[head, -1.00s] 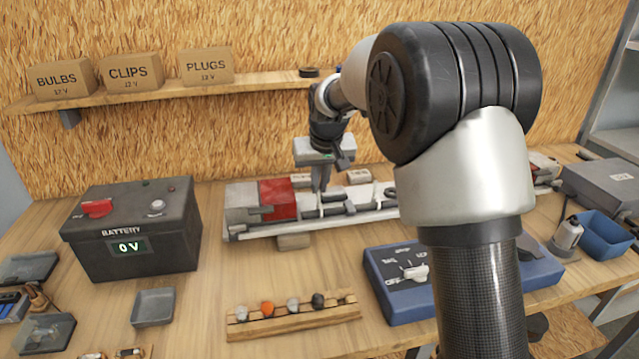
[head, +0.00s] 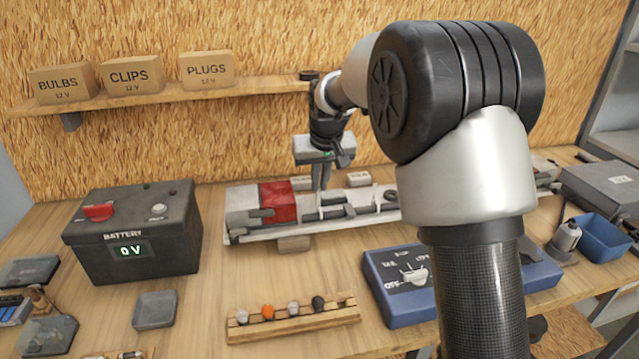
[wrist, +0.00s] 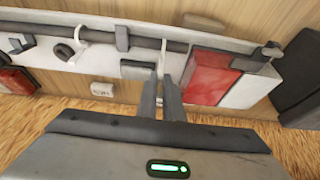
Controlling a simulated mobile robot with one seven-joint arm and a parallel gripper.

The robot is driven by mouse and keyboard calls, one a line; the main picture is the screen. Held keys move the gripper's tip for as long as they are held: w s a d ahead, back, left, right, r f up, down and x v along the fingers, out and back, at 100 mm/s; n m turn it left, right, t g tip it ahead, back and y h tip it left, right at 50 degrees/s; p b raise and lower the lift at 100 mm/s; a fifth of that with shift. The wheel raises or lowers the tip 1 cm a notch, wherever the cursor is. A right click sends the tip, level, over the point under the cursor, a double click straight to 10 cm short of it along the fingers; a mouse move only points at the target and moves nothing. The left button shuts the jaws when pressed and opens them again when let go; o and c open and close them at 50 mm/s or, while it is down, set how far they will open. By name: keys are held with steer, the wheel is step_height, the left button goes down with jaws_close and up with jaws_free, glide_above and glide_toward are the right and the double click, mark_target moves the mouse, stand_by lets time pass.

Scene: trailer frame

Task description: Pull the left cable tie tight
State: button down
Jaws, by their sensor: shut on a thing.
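The trailer frame (head: 275,237) is a pale rail on the workbench, with a red and white lamp block (head: 278,200) at its left end. A dark cable (wrist: 140,43) runs along the rail in the wrist view. The left cable tie (wrist: 160,58) is a thin white strip by the cable, close to the red block. My gripper (head: 321,187) points down over the rail just right of the red block. In the wrist view its dark fingers (wrist: 168,88) are shut on the tie's tail. Another white tie (wrist: 78,40) stands farther along the cable.
A black battery box (head: 135,230) reading 0 V stands at left. A wooden rack (head: 292,318) with small coloured pieces and a blue switch box (head: 400,290) lie in front. A shelf (head: 150,98) with cartons is behind.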

steer(key=shift+r, duration=0.6)
steer(key=c, duration=1.9)
jaws_free()
steer(key=shift+o, duration=0.2)
steer(key=p+v, duration=0.1)
steer(key=v, duration=1.6)
steer(key=shift+r, duration=0.2)
steer(key=shift+s, duration=0.1)
